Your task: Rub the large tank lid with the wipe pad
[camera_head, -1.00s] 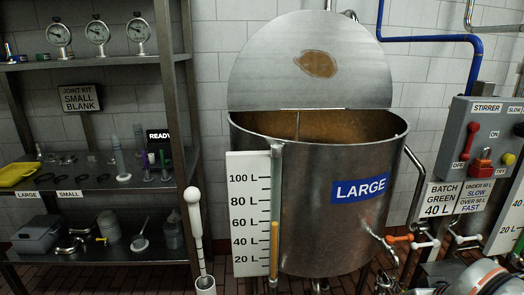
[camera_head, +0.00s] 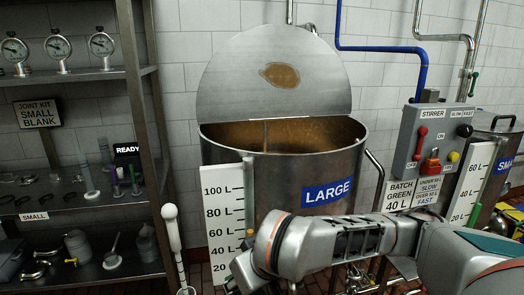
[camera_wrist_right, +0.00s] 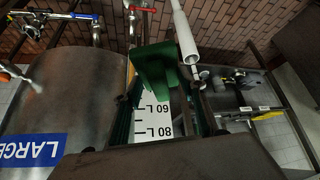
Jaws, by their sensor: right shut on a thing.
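The large tank (camera_head: 222,158) stands in the middle of the head view, with a blue LARGE label. Its lid (camera_head: 235,88) is raised upright at the back, and a brown stain (camera_head: 281,75) marks its face. My right arm reaches in from the right, low in front of the tank; its fingertips are hidden in the head view. In the right wrist view my right gripper (camera_wrist_right: 160,92) is shut on a green piece, apparently the wipe pad (camera_wrist_right: 155,65), near the white level scale and well below the lid. My left gripper is not in view.
A shelf rack (camera_head: 140,110) with gauges and small parts stands at the left. A white rod (camera_head: 172,228) stands between rack and tank. A stirrer control box (camera_head: 432,145) and a second tank (camera_head: 495,150) are at the right. Blue pipe (camera_head: 420,70) runs behind.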

